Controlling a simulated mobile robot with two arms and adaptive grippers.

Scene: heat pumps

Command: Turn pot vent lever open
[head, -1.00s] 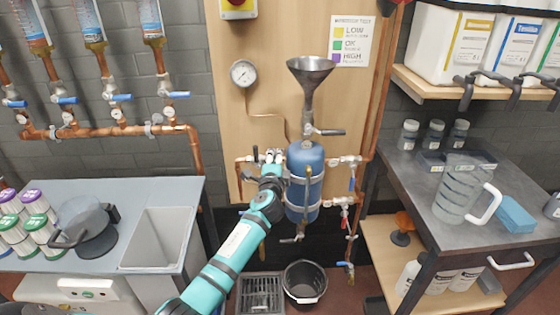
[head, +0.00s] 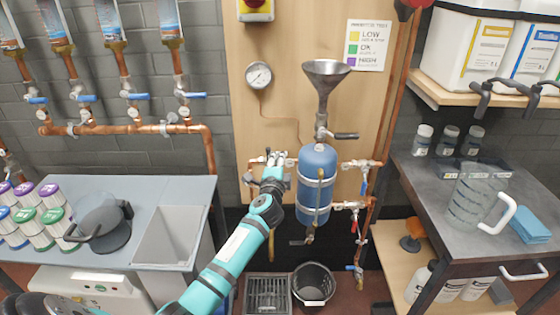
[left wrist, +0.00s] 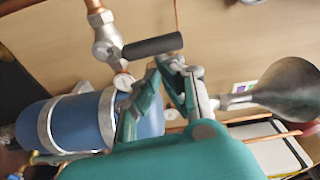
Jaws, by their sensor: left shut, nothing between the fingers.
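The blue pot (head: 314,190) stands upright on the wood panel under a metal funnel (head: 325,78). A dark-handled lever (head: 345,136) sits just below the funnel. My left gripper (head: 270,168) is at the pot's left side, by the valve and pipe (head: 252,163) there. In the left wrist view my left gripper (left wrist: 170,64) is shut and empty, its tips close to another dark lever (left wrist: 153,46) on a valve (left wrist: 105,38). I cannot tell whether they touch. The pot (left wrist: 70,122) lies left of the fingers in that view. My right gripper is out of view.
A pressure gauge (head: 258,75) hangs upper left of the pot. Copper pipes and valves (head: 358,165) run close on its right. A black bucket (head: 313,284) and a floor grate (head: 267,295) are below. Counters stand on both sides.

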